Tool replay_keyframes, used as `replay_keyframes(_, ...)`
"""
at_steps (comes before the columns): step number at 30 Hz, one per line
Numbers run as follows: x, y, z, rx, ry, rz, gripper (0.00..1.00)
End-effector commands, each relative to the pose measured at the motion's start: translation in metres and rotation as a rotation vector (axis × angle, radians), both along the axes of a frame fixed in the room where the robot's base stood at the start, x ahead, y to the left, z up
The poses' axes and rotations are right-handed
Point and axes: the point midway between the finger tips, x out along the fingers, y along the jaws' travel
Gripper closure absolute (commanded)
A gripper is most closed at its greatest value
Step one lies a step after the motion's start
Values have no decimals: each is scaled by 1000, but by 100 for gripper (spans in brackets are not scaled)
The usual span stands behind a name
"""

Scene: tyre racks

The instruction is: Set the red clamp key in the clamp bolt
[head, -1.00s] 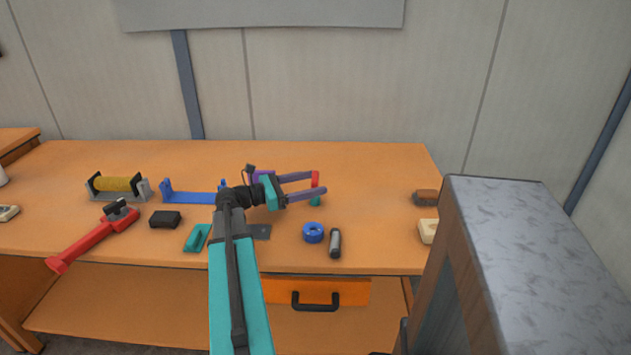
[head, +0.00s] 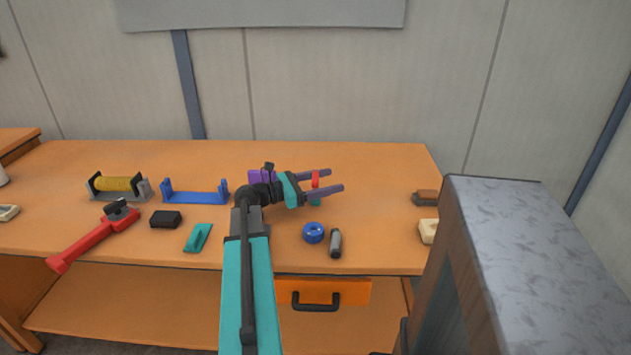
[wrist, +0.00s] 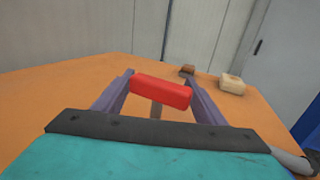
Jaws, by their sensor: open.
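The red clamp key (head: 315,180) stands upright at the back middle of the bench, above a small teal piece (head: 316,202). In the wrist view the key's red crossbar (wrist: 160,92) lies between the two purple fingers, with a grey shank (wrist: 156,110) below it. My gripper (head: 334,180) is open, its fingers on either side of the key and their tips past it. Whether a finger touches the key I cannot tell. A purple block (head: 261,176) is partly hidden behind my wrist. I cannot make out the clamp bolt.
A blue ring (head: 313,232) and a dark cylinder (head: 335,243) lie in front of my gripper. A blue bracket (head: 195,196), teal piece (head: 198,238), black block (head: 165,219) and red tool (head: 95,240) are left.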

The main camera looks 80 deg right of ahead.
Motion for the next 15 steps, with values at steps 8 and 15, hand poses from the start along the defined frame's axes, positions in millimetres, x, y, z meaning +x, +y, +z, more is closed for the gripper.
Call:
replay_keyframes(8, 0, 0, 0, 0, 0, 0, 50)
replay_keyframes(15, 0, 0, 0, 0, 0, -1, 67)
